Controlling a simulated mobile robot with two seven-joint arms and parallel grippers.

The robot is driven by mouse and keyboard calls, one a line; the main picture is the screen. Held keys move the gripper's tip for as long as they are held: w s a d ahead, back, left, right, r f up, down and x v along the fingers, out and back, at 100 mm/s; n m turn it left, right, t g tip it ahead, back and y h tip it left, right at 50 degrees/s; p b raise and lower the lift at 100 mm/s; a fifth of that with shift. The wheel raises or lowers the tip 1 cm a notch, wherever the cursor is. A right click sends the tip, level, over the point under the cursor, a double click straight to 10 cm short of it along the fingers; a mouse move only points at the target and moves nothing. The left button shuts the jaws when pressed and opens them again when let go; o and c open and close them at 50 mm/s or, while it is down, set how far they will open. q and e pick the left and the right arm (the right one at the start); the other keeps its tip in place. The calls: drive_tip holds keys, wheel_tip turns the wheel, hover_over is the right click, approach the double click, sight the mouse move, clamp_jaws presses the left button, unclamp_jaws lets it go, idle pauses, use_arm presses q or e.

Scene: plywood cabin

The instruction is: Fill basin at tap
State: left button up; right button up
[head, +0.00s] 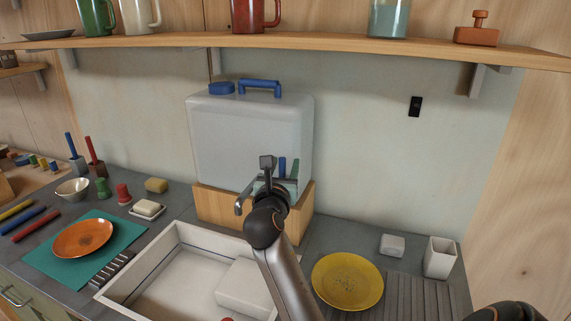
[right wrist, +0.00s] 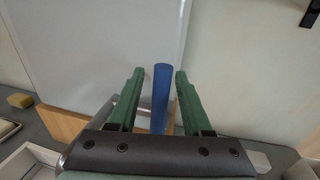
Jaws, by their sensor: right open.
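A white water tank (head: 250,135) with a blue cap and blue handle stands on a wooden stand (head: 222,207). A grey metal tap spout (head: 241,205) sticks out at its front, over the white sink basin (head: 152,262). My right gripper (head: 281,175) is at the tap, partly hidden by its own wrist. In the right wrist view its green fingers (right wrist: 159,82) are open on either side of an upright blue lever (right wrist: 160,98), with a gap on both sides. Any water flow cannot be made out. My left gripper is not in view.
A white block-like object (head: 243,287) lies in the basin. A yellow plate (head: 347,281) and white cup (head: 440,257) stand to the right. Left are a sponge (head: 156,185), soap (head: 147,208) and an orange plate (head: 83,238). A shelf (head: 330,45) with mugs hangs above.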

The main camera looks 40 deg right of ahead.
drive_tip(key=shift+w+d, duration=0.15)
drive_tip(key=shift+d, duration=0.05)
idle(0.3)
clamp_jaws()
idle(1.3)
